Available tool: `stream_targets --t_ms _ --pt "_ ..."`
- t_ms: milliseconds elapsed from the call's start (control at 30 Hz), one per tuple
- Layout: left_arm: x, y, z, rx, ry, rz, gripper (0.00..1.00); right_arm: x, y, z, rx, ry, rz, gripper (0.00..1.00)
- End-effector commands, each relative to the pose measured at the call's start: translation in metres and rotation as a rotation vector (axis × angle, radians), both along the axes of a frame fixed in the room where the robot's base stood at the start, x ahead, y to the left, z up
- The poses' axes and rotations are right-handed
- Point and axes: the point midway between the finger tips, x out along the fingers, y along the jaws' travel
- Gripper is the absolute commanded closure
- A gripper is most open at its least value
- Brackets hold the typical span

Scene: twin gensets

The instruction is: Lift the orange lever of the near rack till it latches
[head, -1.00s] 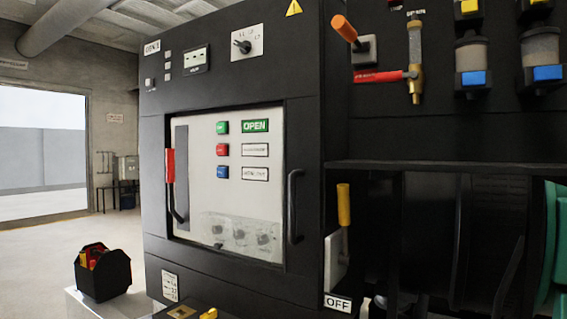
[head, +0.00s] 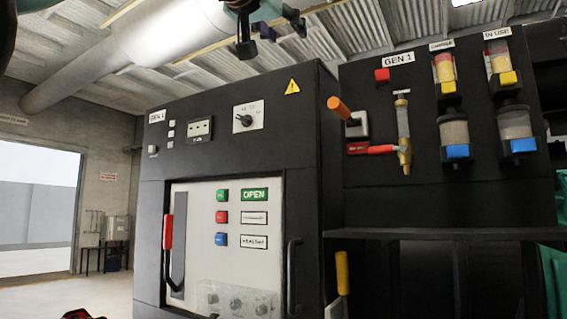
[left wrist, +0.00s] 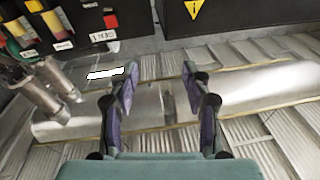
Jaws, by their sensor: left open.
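The orange lever (head: 340,108) sticks up and to the left from a grey plate on the black rack panel labelled GEN 1. My left gripper (head: 270,34) is at the top edge of the head view, above the cabinet and to the upper left of the lever. It is open, fingers apart, and touches nothing I can see. In the left wrist view, the open gripper (left wrist: 160,72) has nothing between its fingertips; ceiling and duct show behind it. The lever cannot be made out there. My right gripper is in neither view.
A red-handled brass valve (head: 404,148) sits just right of the lever, with canisters (head: 454,132) beyond. The black cabinet (head: 240,140) stands to the left. A yellow-handled lever (head: 342,272) is below. A large duct (head: 110,60) runs under the ceiling.

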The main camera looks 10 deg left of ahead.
Motion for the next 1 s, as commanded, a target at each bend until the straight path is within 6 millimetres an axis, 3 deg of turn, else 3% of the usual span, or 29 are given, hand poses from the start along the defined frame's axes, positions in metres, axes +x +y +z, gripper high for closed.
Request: stream_targets --t_ms 400,1000 --pt "0.046 0.021 -0.051 -0.046 0.016 0.059 0.52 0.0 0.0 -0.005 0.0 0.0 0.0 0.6" --pt "0.098 0.043 -0.136 -0.073 0.077 0.115 0.52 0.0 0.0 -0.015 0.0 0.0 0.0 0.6"
